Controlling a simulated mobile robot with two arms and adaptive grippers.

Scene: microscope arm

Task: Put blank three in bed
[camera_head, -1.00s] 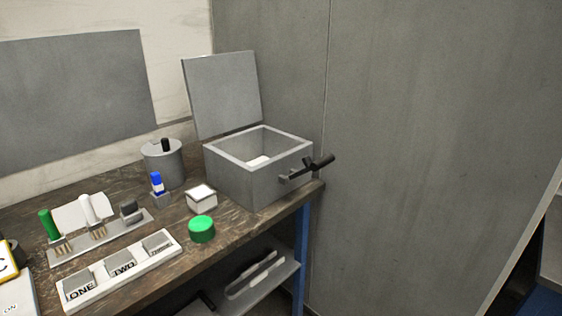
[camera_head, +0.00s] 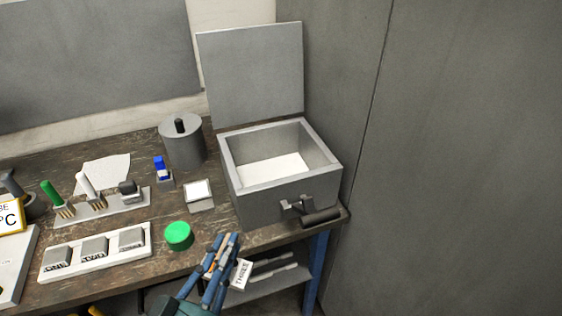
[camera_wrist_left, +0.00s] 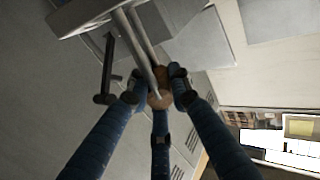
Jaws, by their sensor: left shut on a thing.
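My left gripper (camera_head: 225,247) is in front of the bench, right of and below the green round button. It is shut on a blank with a white tag (camera_head: 241,273) reading THREE; an orange bit shows between the blue fingers. In the left wrist view the fingers (camera_wrist_left: 160,90) close around a brownish round piece (camera_wrist_left: 158,99). A grey box (camera_head: 285,195) stands open at the bench's right end, its lid (camera_head: 252,75) raised; a white bed (camera_head: 275,170) covers its floor. The held blank is outside the box, lower and to the left. My right gripper is not in view.
A black-handled latch (camera_head: 320,217) sticks out from the box front. The green button (camera_head: 178,236), a small white-topped block (camera_head: 199,195), a lidded grey pot (camera_head: 184,145) and a labelled white tray (camera_head: 95,264) stand left. A tall grey panel (camera_head: 460,150) is on the right.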

